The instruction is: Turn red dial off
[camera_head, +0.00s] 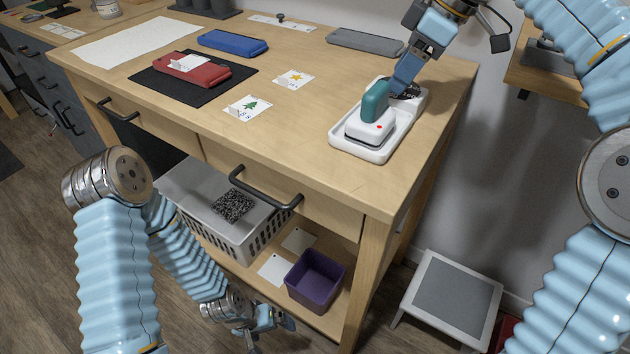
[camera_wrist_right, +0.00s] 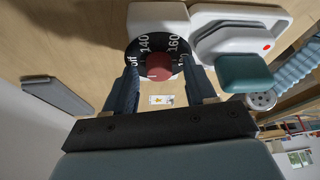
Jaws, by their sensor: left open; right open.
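The red dial (camera_wrist_right: 160,67) sits on a black ring marked "off", 140, 160 and a partly covered number, at one end of a white base (camera_wrist_right: 150,15). My right gripper (camera_wrist_right: 160,80) is open, with one finger on each side of the dial; I cannot tell whether they touch it. In the head view, my right gripper (camera_head: 402,84) comes down over the black ring and hides the red knob. A small white iron (camera_head: 370,128) with a teal handle and a lit red light rests on the base. My left gripper (camera_head: 268,322) is open, low beside the shelf.
The wooden table holds a blue case (camera_head: 233,43), a grey case (camera_head: 364,41), a red case (camera_head: 192,70) on a black mat, and two picture cards. A grey basket (camera_head: 235,240) and a purple bin (camera_head: 315,279) are below. A grey-topped stool (camera_head: 452,296) stands at right.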

